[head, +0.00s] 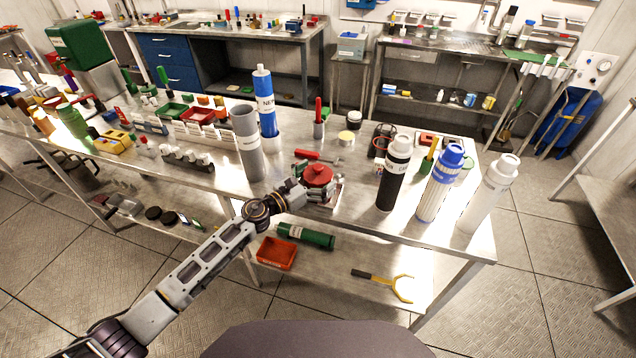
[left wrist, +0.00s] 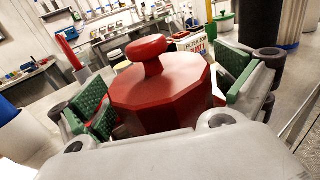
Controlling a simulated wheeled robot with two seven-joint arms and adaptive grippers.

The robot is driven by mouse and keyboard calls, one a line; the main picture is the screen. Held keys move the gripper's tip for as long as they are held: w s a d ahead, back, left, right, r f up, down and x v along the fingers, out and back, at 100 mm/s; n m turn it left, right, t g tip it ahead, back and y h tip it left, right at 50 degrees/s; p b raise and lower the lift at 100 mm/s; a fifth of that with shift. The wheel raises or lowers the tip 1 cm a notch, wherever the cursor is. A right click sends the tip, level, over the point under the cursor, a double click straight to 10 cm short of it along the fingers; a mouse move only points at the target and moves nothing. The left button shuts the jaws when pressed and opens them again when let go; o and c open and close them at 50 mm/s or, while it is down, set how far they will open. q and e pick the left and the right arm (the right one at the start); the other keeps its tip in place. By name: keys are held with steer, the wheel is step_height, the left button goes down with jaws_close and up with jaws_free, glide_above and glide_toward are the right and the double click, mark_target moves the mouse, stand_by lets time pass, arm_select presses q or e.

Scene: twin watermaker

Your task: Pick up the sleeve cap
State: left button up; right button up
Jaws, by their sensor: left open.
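The sleeve cap looks to be the red faceted cap with a round knob on top (head: 318,174), near the front edge of the workbench (head: 350,212). It fills the middle of the left wrist view (left wrist: 160,92). My left gripper (head: 322,190) reaches it from the front left and is open, with its green-padded fingers on either side of the cap. In the left wrist view I cannot tell whether the pads touch it. The lower part of the cap is hidden by my gripper. My right gripper is not in view.
A grey cylinder (head: 248,145) and a blue bottle (head: 265,100) stand left of the cap. Black (head: 394,175), blue-and-white (head: 438,185) and white (head: 489,195) canisters stand to the right. A red-handled tool (head: 315,157) lies behind. The lower shelf holds a red bin (head: 277,253).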

mark_target(318, 166)
arm_select(q)
steer(key=c, duration=1)
steer(key=shift+r, duration=0.25)
steer(key=shift+r+p, duration=0.4)
steer(key=shift+r, duration=0.25)
step_height(318, 166, up, 6)
steer(key=p, duration=0.3)
steer(key=shift+r, duration=0.25)
steer(key=shift+r+p, duration=0.55)
steer(key=shift+r, duration=0.35)
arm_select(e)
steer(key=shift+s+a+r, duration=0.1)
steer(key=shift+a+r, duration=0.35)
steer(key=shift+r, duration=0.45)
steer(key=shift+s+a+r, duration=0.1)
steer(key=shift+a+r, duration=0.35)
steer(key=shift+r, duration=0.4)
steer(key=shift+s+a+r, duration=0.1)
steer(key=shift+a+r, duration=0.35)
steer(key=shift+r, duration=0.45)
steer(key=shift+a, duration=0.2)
